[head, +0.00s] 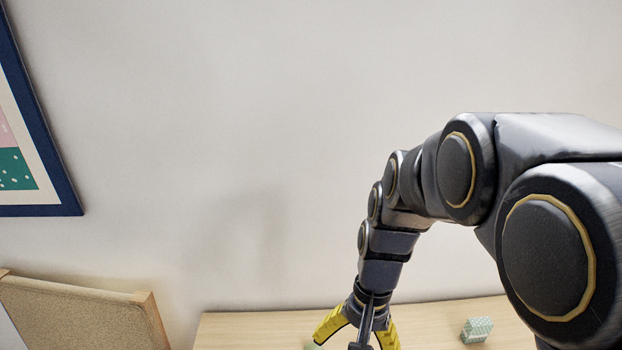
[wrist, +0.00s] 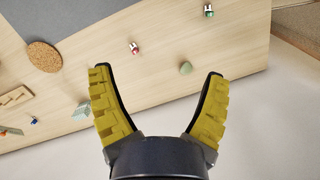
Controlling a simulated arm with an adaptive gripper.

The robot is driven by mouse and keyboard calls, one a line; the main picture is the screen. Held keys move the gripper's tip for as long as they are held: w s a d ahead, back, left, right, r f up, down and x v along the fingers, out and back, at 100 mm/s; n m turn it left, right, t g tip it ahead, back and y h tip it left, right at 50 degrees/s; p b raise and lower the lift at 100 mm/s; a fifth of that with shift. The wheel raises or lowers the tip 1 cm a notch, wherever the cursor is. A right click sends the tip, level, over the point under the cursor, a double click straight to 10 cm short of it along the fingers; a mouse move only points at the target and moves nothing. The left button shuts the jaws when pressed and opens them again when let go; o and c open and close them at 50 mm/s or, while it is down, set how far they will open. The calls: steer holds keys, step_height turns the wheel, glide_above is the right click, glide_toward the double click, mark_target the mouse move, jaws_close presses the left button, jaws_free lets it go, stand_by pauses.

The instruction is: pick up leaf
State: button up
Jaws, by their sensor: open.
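My gripper (head: 357,336) points down over the wooden top in the head view, at the bottom edge of the picture. In the wrist view my gripper (wrist: 158,72) has its two yellow fingers spread wide, with nothing held between them. A small flat green rounded piece (wrist: 186,68), which may be the leaf, lies on the wood between the fingertips, nearer the right one. It is too small to tell its exact shape. In the head view a bit of green shows at the bottom edge beside the left finger, mostly cut off.
A patterned green block (head: 477,329) stands right of my gripper. The wrist view shows a round cork mat (wrist: 44,57), a small red-and-white item (wrist: 134,48) and a green-and-white one (wrist: 208,11). A cork board (head: 85,315) stands at left. The wall is behind.

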steer(key=w+a+f+m+y, duration=0.1)
steer(key=w+f+m, duration=0.4)
steer(key=w+f, duration=0.55)
steer(key=m, duration=0.3)
glide_toward(315, 348)
steer(key=shift+s+f+y, duration=0.15)
steer(key=shift+s+f, duration=0.1)
steer(key=shift+f, duration=0.25)
steer(key=shift+s+f+y, duration=0.15)
steer(key=shift+s+f, duration=0.15)
steer(key=shift+f, duration=0.2)
steer(key=x, duration=0.7)
steer(key=shift+w+a+f, duration=0.15)
steer(key=shift+w+f, duration=0.2)
steer(key=shift+f, duration=0.1)
steer(key=shift+r, duration=0.1)
steer(key=c, duration=0.8)
